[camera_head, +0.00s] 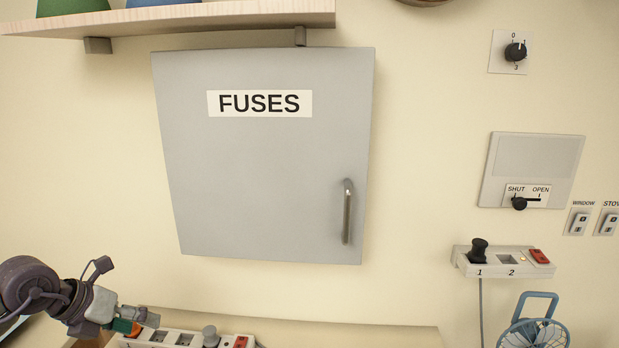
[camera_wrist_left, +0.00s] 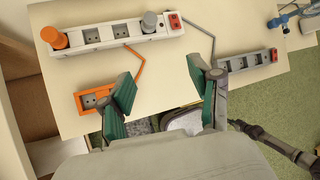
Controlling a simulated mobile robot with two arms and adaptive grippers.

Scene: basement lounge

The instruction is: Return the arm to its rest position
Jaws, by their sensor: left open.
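My left gripper (camera_head: 138,324) shows at the lower left of the head view, beside a white power strip (camera_head: 185,336). In the left wrist view my left gripper (camera_wrist_left: 163,100) has its two green-padded fingers well apart. Nothing is between them. The white power strip (camera_wrist_left: 112,39) lies beyond the fingertips, with an orange plug (camera_wrist_left: 55,38) and a grey plug (camera_wrist_left: 152,22) in it. The left finger overlaps the view of an orange socket box (camera_wrist_left: 91,99). My right gripper cannot be made out in either view.
A closed grey fuse cabinet (camera_head: 265,170) hangs on the wall under a wooden shelf (camera_head: 190,18). To its right are a rotary switch (camera_head: 515,52), a shut/open panel (camera_head: 532,168), a wall socket strip (camera_head: 503,262) and a blue fan (camera_head: 533,330). A grey strip (camera_wrist_left: 245,63) lies on the tabletop.

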